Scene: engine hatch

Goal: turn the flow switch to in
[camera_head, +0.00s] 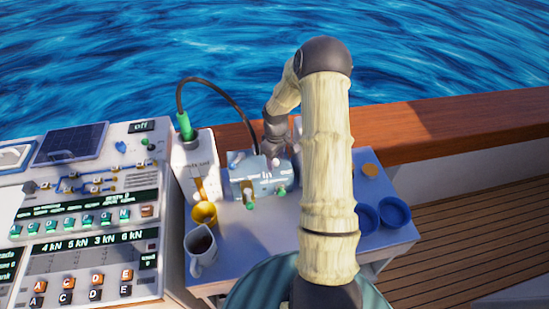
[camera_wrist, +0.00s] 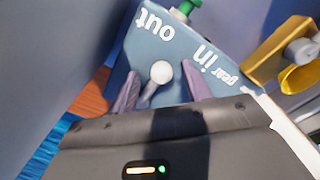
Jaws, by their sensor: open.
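A blue-grey box (camera_head: 262,181) sits on the small table, with white lettering on it. In the wrist view the box (camera_wrist: 178,60) reads "out" on the left, "in" on the right and "gear" further right. A lever with a round white knob (camera_wrist: 161,72), which looks like the flow switch, stands on this face. My gripper (camera_wrist: 158,80) is open, one finger on each side of the knob, with visible gaps; I cannot tell whether either finger touches the stem. Which label the lever leans to is unclear. In the head view my gripper (camera_head: 274,152) is at the box's far side, partly hidden.
Blue round dishes (camera_head: 393,212) lie right of my arm. A control panel (camera_head: 80,220) fills the left.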

